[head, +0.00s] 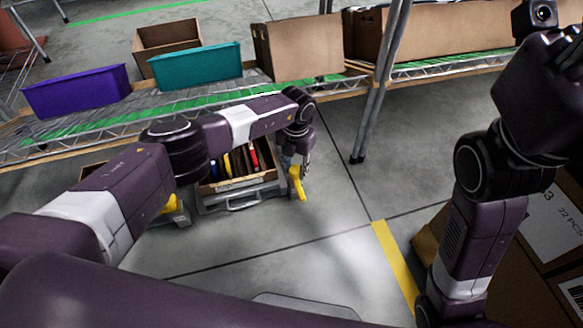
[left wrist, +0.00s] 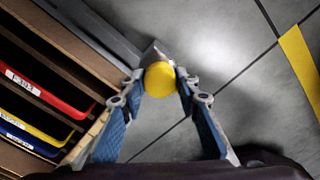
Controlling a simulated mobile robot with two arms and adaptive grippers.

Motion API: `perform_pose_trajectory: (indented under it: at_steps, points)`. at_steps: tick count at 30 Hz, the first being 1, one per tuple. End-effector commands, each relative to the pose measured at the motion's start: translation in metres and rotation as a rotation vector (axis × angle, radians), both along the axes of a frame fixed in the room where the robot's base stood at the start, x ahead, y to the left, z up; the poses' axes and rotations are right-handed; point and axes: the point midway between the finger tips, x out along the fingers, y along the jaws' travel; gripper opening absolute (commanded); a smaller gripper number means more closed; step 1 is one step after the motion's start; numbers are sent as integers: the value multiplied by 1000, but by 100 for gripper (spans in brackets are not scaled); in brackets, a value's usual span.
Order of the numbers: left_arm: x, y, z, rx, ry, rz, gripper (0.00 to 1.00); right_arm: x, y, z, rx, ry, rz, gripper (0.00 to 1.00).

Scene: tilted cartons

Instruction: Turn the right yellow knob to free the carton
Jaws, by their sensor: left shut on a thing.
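The right yellow knob (head: 297,184) sits at the right front corner of a grey holder (head: 215,205) low by the rack. It also shows in the left wrist view (left wrist: 160,79) as a round yellow end. My left gripper (head: 304,160) is shut on this knob, with one finger on each side of it. The open carton (head: 240,183) rests in the holder, with several coloured, upright items in it; my left arm hides part of it. The left yellow knob (head: 173,204) is partly behind my arm. My right arm is at the right, but its fingers do not show.
A purple bin (head: 76,91), a teal bin (head: 195,66) and brown cartons (head: 298,48) stand on the rack above. A metal rack post (head: 368,120) rises right of the knob. Labelled boxes (head: 540,235) stand at the right. The grey floor in front is clear.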

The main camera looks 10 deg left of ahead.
Motion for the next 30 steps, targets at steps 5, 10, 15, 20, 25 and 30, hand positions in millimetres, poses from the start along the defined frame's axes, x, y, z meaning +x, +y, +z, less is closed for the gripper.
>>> perform_pose_trajectory:
  at_steps: [5,10,15,20,25,30]
  points:
    - [1,0,0,1,-1,9,0,0,0,0,0,1,0,40]
    - [1,0,0,1,-1,9,0,0,0,0,0,1,0,40]
    - [1,0,0,0,-1,9,40,0,0,0,0,1,0,40]
    - [0,0,0,0,0,7,47,0,0,0,0,1,0,40]
    - [0,-1,0,0,0,6,47,0,-1,1,5,1,1,40]
    - [2,0,11,-2,-3,6,47,1,-1,1,4,2,1,40]
